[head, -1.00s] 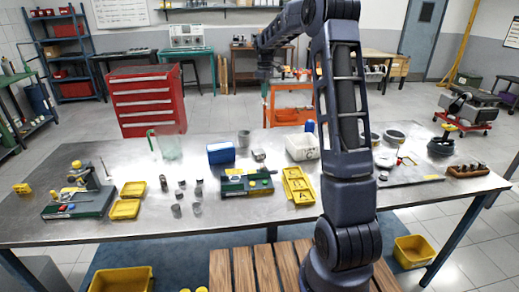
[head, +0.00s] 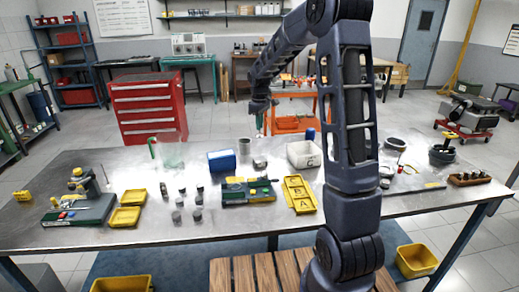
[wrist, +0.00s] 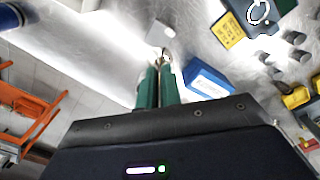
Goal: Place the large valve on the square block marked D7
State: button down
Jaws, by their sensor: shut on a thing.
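My gripper (head: 260,122) hangs over the back middle of the table in the head view. In the wrist view its green fingers (wrist: 160,84) are close together and shut on a small, shiny metal piece (wrist: 166,56) at their tips, probably the large valve. Most of that piece is hidden or too small to make out. A pale grey square block (wrist: 158,33) lies just beyond the fingertips in the wrist view. In the head view a grey block (head: 260,165) stands on the table below my gripper. I cannot read a D7 mark on it.
A blue box (head: 221,160) and a grey cylinder (head: 244,147) stand left of the block, a white bin (head: 304,154) right of it. A green fixture (head: 248,191) and yellow trays (head: 298,194) lie in front. Several dark cylinders (head: 180,201) stand nearby.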

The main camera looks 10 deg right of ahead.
notch_tip(320, 180, down, 12)
jog(key=shift+r, duration=0.1)
dwell(0.5)
jog(key=c, duration=1.6)
grip_release()
jog(key=shift+f, duration=0.2)
jog(key=shift+r, duration=0.1)
